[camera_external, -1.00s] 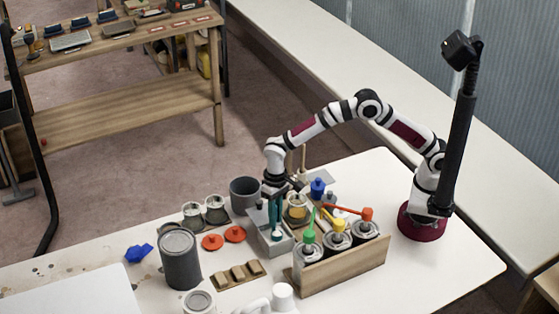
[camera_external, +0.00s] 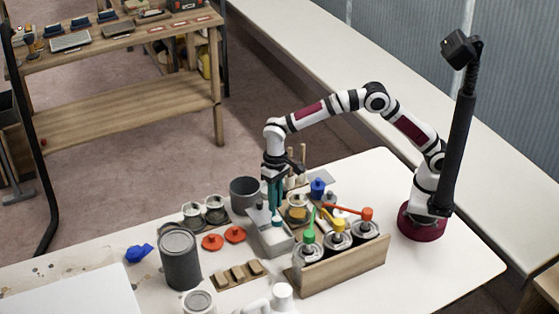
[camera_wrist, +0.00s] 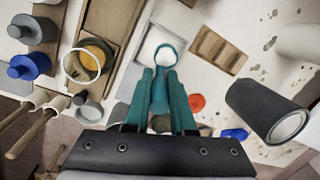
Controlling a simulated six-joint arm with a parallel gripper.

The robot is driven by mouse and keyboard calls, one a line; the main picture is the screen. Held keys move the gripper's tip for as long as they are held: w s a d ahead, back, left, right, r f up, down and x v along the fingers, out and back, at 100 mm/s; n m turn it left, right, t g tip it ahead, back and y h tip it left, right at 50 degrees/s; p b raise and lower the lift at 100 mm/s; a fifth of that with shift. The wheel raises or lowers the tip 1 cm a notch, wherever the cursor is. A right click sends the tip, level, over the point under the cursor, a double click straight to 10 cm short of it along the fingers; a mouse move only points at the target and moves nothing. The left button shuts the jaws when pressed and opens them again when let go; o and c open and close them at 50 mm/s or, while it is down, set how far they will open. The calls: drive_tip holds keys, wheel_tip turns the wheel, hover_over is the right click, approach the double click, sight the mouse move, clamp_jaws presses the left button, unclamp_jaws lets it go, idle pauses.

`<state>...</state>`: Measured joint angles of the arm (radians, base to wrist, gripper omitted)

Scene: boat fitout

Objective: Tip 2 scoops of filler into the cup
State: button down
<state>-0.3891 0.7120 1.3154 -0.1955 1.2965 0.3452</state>
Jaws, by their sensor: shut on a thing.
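My gripper (camera_external: 276,203) points down, its teal fingers shut on a teal scoop (camera_wrist: 167,54). The scoop also shows in the external view (camera_external: 277,221), over the grey box (camera_external: 272,247). The wrist view shows this box with a white inside (camera_wrist: 152,38), which looks like filler. The scoop's round bowl looks pale inside; I cannot tell surely whether it is filled. A light-rimmed cup (camera_wrist: 95,72) with something orange-yellow in or behind it stands left of the scoop in the wrist view. It also shows behind the box in the external view (camera_external: 298,202).
A wooden rack (camera_external: 345,268) holds several cans with coloured tools in front right. A dark grey can (camera_external: 180,262), red lids (camera_external: 235,234) and a notched wooden block (camera_external: 237,276) lie left. A grey pot (camera_external: 245,192) stands behind the box.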

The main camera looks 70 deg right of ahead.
drive_tip(key=d+n+g+h, duration=0.1)
drive_tip(key=d+n, duration=1)
drive_tip(key=d, duration=0.1)
drive_tip(key=s+a+t+h, duration=0.2)
drive_tip(key=s+t+h, duration=0.2)
drive_tip(key=t, duration=0.7)
drive_tip(key=shift+s+f+h, duration=0.25)
drive_tip(key=shift+s+h, duration=0.05)
drive_tip(key=shift+s, duration=0.85)
